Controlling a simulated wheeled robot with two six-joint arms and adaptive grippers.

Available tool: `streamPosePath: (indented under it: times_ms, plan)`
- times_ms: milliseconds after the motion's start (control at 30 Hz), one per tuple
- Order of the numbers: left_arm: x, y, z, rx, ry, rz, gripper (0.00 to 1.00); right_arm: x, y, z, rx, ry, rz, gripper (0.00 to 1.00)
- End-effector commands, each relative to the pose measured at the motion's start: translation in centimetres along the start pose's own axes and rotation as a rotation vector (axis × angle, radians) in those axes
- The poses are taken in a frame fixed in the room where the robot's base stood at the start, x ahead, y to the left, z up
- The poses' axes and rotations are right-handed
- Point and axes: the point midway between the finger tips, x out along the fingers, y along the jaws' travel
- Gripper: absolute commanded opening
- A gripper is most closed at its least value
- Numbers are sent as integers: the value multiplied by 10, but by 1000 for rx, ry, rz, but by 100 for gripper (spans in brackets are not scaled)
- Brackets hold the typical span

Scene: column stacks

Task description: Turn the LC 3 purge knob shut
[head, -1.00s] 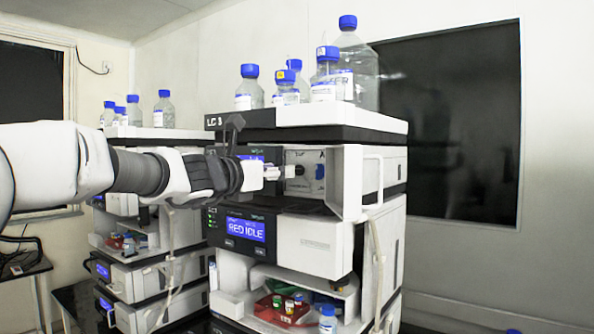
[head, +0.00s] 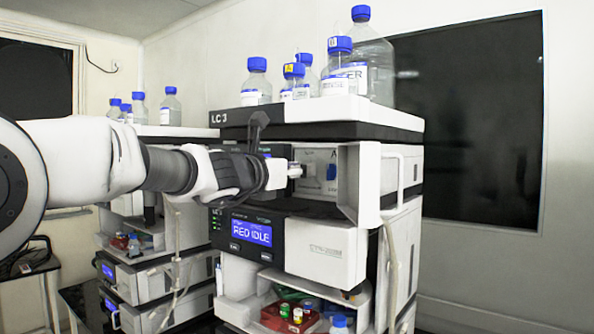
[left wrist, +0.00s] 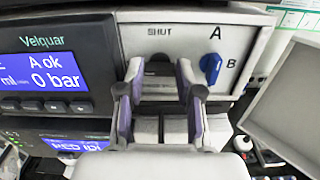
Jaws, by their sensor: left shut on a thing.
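The LC 3 stack (head: 268,117) stands in the middle of the head view. The dark purge knob (left wrist: 158,66) sits on the pale panel under the word SHUT in the left wrist view. My left gripper (head: 297,171) reaches that panel, and its fingers (left wrist: 158,82) stand on both sides of the knob, shut on it. The fingers hide part of the knob, and I cannot tell its turn angle. A blue A/B knob (left wrist: 210,68) is just right of the fingers; it also shows in the head view (head: 332,172). My right gripper is out of view.
An open white door (head: 368,185) stands out right of the panel. A Velquar display (left wrist: 43,70) reads A ok, 0 bar. Below, another display (head: 251,231) reads RED IDLE. Capped bottles (head: 257,80) stand on top. Another stack (head: 125,270) is at left.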

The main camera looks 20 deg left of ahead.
Motion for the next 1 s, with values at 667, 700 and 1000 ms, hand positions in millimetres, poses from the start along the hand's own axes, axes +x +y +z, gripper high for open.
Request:
streamPosePath:
  times_ms: [667,700,1000]
  plan:
    - [2,0,-9,390,5,-2,0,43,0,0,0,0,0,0]
    - [2,0,-9,428,5,-2,1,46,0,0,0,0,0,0]
    - [2,0,-8,714,5,-3,0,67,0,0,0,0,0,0]
